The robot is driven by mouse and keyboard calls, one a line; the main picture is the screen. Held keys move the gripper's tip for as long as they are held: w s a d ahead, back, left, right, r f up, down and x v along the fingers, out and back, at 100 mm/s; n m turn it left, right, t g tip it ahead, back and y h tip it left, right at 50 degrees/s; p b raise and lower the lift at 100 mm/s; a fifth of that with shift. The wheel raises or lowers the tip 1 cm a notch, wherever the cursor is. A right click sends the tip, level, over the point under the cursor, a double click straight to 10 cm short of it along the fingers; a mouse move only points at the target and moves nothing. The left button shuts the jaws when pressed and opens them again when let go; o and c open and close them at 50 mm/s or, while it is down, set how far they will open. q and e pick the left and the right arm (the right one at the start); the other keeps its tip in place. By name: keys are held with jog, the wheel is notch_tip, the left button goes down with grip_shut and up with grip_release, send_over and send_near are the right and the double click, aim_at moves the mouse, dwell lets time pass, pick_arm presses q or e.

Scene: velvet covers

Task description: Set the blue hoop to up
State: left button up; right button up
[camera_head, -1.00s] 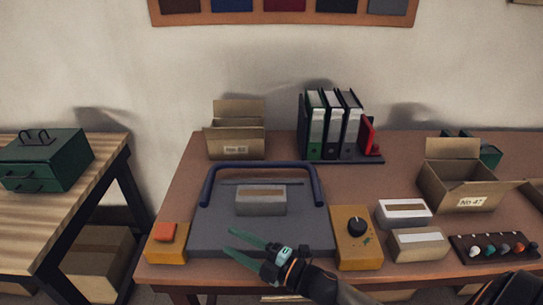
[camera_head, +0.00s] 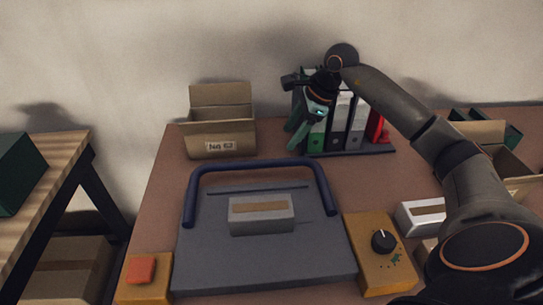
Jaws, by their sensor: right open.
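The blue hoop (camera_head: 258,166) is a dark blue, U-shaped bar at the back of a grey slab (camera_head: 265,265) on the brown table. Its two ends come down at the slab's left and right sides, and its crossbar lies toward the wall. I cannot tell exactly how far it is tilted. My right gripper (camera_head: 299,132) is open and empty, in front of the binders, behind and right of the hoop's crossbar. Its green fingers point down and left, apart from the hoop. My left gripper is not in view.
A grey box with a tan strip (camera_head: 262,215) sits on the slab. An orange button block (camera_head: 140,272) is at left and a yellow box with a black knob (camera_head: 380,260) at right. An open carton (camera_head: 220,135) and binders (camera_head: 340,125) stand behind. My right arm covers the right side.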

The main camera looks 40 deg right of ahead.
aim_at(272, 161)
jog(key=x, duration=1.1)
jog(key=shift+a+f, duration=0.1)
jog(key=shift+f, duration=0.05)
jog(key=shift+c, duration=0.2)
grip_shut()
dwell(0.8)
